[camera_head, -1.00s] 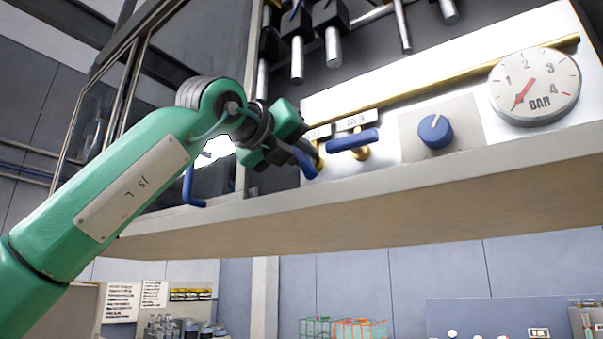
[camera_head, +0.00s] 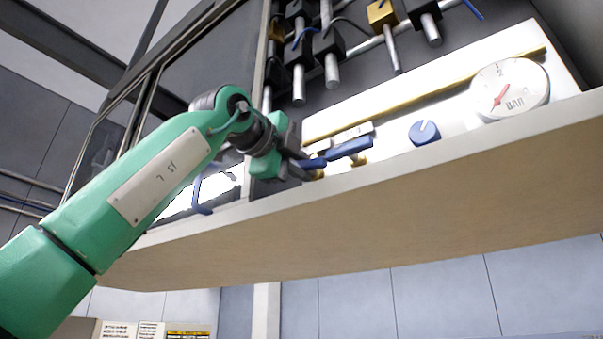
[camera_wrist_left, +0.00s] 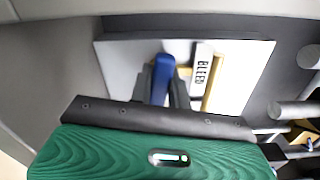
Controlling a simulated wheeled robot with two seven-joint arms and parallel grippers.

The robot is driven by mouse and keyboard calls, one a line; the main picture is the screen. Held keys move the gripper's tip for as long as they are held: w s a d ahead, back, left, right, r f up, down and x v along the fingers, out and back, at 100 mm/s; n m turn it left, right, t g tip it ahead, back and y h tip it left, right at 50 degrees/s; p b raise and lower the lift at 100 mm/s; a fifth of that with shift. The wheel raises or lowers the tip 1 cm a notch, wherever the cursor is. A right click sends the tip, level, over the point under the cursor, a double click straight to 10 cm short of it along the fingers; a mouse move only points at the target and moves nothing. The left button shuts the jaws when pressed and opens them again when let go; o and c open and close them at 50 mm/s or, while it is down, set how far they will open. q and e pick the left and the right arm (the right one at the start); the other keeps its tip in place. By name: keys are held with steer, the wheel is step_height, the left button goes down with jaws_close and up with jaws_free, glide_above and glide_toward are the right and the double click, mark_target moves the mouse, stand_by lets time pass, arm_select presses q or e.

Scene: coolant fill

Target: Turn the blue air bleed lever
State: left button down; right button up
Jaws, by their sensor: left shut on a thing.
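The blue air bleed lever (camera_head: 313,164) sits at the left end of the white panel, beside a second blue lever (camera_head: 348,149). My left gripper (camera_head: 298,161) is at the bleed lever, and its dark fingers partly hide it. In the left wrist view, the bleed lever (camera_wrist_left: 162,75) stands between the two dark fingers of my left gripper (camera_wrist_left: 162,90), which is shut on it. The "BLEED" label (camera_wrist_left: 202,68) is just right of the lever there. My right gripper is not in view.
A blue knob (camera_head: 424,132) and a pressure gauge (camera_head: 510,89) are farther right on the panel. A pale ledge (camera_head: 400,185) runs below the panel. Black valve blocks with metal pipes (camera_head: 328,55) hang above. A blue bent handle (camera_head: 200,190) is at the left.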

arm_select(q)
steer(key=shift+n+b, duration=0.5)
steer(key=shift+n, duration=0.7)
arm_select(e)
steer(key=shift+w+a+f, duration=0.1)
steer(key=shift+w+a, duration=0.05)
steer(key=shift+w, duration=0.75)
arm_select(q)
steer(key=c, duration=1.3)
jaws_free()
steer(key=shift+w+a, duration=0.1)
steer(key=shift+f, duration=0.1)
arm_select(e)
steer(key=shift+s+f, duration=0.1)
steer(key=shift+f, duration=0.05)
